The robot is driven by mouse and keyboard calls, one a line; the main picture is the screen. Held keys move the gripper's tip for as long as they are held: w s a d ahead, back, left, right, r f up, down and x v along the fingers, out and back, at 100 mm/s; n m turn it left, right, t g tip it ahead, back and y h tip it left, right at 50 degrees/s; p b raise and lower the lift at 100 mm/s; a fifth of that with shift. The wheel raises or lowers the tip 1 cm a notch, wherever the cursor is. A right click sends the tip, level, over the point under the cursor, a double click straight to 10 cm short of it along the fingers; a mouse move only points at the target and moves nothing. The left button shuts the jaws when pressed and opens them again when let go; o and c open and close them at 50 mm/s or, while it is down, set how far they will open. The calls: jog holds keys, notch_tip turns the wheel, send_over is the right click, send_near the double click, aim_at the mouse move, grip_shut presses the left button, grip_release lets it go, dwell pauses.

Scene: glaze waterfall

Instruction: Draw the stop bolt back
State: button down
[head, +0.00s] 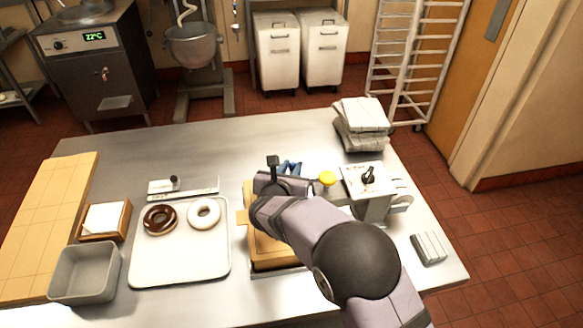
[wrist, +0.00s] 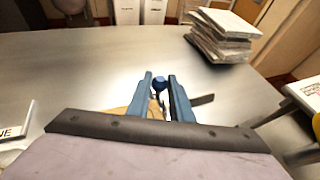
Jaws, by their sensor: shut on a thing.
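My gripper (head: 290,168) is over the middle of the steel table, at the far side of a machine with a wooden-coloured body (head: 268,254). In the wrist view its two blue fingers (wrist: 160,80) stand on either side of a small dark blue round knob (wrist: 159,84), which looks like the stop bolt's end. They are shut on it. The bolt's shaft and its seat are mostly hidden by the fingers and my wrist. In the head view my arm covers much of the machine, and the knob cannot be told from the fingers.
A yellow knob (head: 327,178) and a white box with a black lever (head: 366,183) are right of my gripper. A white tray (head: 180,268) with two doughnuts is left. The table behind is clear.

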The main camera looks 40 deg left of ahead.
aim_at(289, 171)
jog(key=shift+w+a, duration=1.4)
jog(key=shift+r, duration=0.2)
jog(key=shift+w+a, duration=0.1)
jog(key=c, duration=1.9)
grip_release()
jog(key=o, duration=0.3)
jog(key=shift+w+a+f, duration=0.1)
jog(key=shift+f, duration=0.1)
jog(key=shift+s+r, duration=0.1)
jog(key=shift+s, duration=0.15)
